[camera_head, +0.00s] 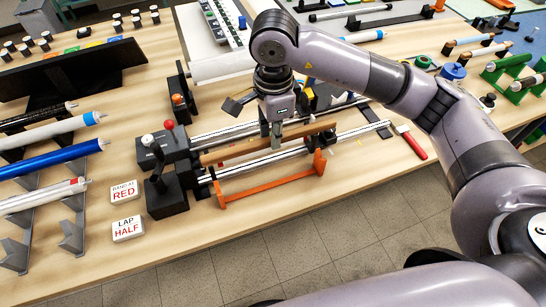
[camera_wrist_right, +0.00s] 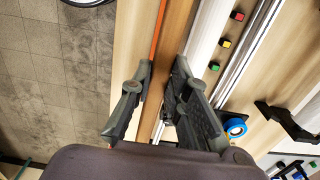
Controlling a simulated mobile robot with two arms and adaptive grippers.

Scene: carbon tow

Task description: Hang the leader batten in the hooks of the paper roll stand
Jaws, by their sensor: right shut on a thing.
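The leader batten appears to be the long brown wooden strip (camera_head: 240,149); it also runs between my fingers in the right wrist view (camera_wrist_right: 177,40). My right gripper (camera_head: 276,143) is shut on the batten near its middle, above the pale rails. In the head view, the batten lies roughly level, between the rails and beside the orange bar; whether it touches them I cannot tell. The paper roll stand appears to be the black upright (camera_head: 180,97) with a white roll (camera_head: 222,66) behind the rails. Its hooks are not clear. My left gripper is not in view.
An orange bar with raised ends (camera_head: 268,182) lies in front. A black box with red and white knobs (camera_head: 160,150) stands left of the rails. Signs read RED (camera_head: 124,191) and HALF (camera_head: 128,229). A red-handled tool (camera_head: 412,143) lies right. Blue and white tubes rest on racks left.

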